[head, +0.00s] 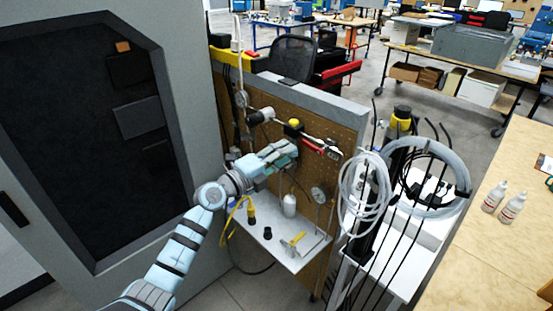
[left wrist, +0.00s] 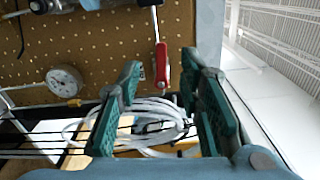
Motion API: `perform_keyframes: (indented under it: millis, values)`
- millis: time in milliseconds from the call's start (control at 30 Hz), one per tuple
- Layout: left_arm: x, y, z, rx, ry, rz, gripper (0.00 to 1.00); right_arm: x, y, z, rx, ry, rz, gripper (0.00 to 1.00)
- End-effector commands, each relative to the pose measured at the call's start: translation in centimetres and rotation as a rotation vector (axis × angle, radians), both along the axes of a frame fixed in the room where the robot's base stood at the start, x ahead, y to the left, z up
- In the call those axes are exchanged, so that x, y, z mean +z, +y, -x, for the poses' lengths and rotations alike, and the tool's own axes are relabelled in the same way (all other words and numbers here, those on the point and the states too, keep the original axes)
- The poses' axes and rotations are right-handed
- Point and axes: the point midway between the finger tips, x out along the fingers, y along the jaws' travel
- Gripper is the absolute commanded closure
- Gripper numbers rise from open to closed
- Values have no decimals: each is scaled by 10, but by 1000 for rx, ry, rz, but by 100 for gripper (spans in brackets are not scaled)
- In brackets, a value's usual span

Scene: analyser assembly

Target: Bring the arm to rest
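My left arm (head: 180,245) comes in from the lower left and reaches toward a brown pegboard panel. My left gripper (head: 290,152) is in front of that panel, close to a red valve handle (head: 312,146). In the left wrist view, the two green fingers of the gripper (left wrist: 163,85) stand apart with nothing held between them. The red handle (left wrist: 162,66) shows beyond the gap between the fingertips; I cannot tell the exact distance. My right gripper is not in view.
A small white shelf (head: 272,240) with a bottle (head: 290,206) and tools lies below the gripper. Coiled white tubing (head: 362,195) hangs to the right. A gauge (left wrist: 65,82) is on the pegboard (left wrist: 100,60). A grey cabinet (head: 190,90) stands left. A wooden table (head: 500,250) is at right.

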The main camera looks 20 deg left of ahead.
Motion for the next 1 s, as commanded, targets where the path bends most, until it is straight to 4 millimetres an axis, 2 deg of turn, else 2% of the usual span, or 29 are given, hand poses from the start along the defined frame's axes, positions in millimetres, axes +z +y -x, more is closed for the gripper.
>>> perform_keyframes:
  millis: [100,200,667,733,800,833,867,900,967,1000]
  values:
    - [-1,8,21,-1,1,-4,67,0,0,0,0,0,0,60]
    - [0,11,29,-1,1,0,67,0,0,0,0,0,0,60]
    - [0,11,29,-1,-3,-6,67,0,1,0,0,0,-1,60]
    - [8,15,28,14,-50,-30,67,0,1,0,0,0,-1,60]
    - [9,28,23,51,-78,54,67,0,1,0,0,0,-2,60]
    - [2,39,20,82,-75,122,67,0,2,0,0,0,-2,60]
    - [-14,53,16,129,-54,209,67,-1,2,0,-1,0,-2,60]
    - [-52,72,16,207,2,329,67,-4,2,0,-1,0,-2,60]
    - [-114,94,24,325,101,478,67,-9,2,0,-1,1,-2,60]
    - [-157,106,35,405,174,561,67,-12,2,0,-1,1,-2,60]
